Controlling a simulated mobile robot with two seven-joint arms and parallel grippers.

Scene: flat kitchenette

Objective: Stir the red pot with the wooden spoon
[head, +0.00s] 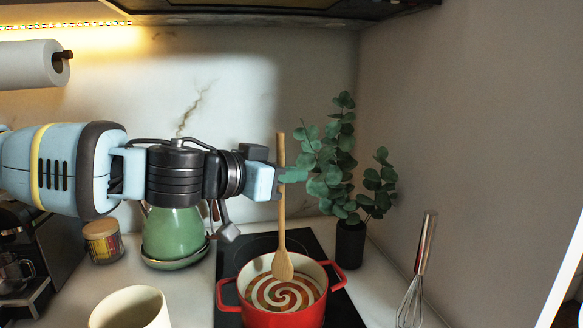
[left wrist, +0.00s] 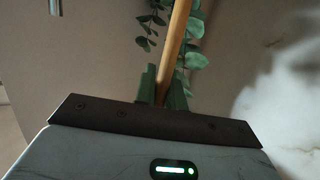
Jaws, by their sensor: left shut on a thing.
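The red pot (head: 283,319) stands on the dark hob, with a brown and cream swirl (head: 290,296) inside it. The wooden spoon (head: 281,215) is upright, its bowl low over the pot's opening, at or just above the swirl; I cannot tell if it touches. My left gripper (head: 284,175) is shut on the spoon's upper handle, well above the pot. In the left wrist view, the green fingers (left wrist: 162,88) hold the spoon handle (left wrist: 176,45) between them. My right gripper is not in view.
A plant in a black pot (head: 350,243) stands behind the red pot, close to my left gripper. A whisk (head: 421,265) is at the right. A green kettle (head: 174,235), a jar (head: 103,242) and a cream container (head: 131,308) are at the left. The range hood (head: 290,8) hangs above.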

